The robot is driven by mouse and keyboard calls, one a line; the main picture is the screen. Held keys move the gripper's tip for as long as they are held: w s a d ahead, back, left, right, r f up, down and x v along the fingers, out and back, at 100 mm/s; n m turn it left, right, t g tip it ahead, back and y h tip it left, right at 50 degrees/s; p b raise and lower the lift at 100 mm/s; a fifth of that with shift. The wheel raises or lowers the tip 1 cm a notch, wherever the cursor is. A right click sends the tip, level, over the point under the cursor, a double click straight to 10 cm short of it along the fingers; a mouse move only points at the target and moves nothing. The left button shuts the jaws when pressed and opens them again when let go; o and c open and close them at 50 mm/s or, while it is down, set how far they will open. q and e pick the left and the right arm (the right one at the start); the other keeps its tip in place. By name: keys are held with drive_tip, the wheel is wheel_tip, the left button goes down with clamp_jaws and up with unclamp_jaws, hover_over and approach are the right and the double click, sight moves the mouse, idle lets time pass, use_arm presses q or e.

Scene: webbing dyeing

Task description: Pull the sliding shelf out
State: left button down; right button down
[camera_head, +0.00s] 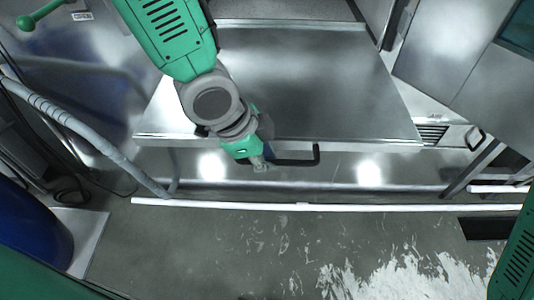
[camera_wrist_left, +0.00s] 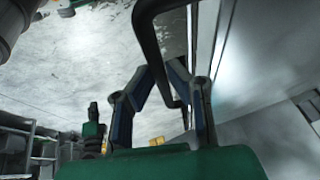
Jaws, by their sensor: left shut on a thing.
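The sliding shelf (camera_head: 310,90) is a flat, shiny metal plate in the upper middle of the head view. A dark bar handle (camera_head: 302,161) is on its front edge. My left gripper (camera_head: 262,164) is at the left end of this handle, with its arm reaching across the shelf from above. In the left wrist view, the dark handle (camera_wrist_left: 150,35) passes between the fingers of my left gripper (camera_wrist_left: 163,76), which is shut on it. The arm hides part of the shelf's left side. My right gripper is out of view.
A white bar (camera_head: 320,207) runs along the floor in front of the shelf. A grey pipe (camera_head: 95,140) slopes down at the left, near a blue drum (camera_head: 30,230). The grey floor (camera_head: 200,250) in front is mostly clear, with white stains.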

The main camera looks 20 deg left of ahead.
use_arm(q)
drive_tip(key=shift+d+r, duration=0.15)
drive_tip(key=shift+d, duration=0.05)
drive_tip(key=shift+a, duration=0.1)
drive_tip(key=c, duration=1.6)
unclamp_jaws()
drive_tip(key=shift+o, duration=0.2)
drive_tip(key=shift+s, duration=0.1)
drive_tip(key=v, duration=1.1)
drive_tip(key=shift+r, duration=0.35)
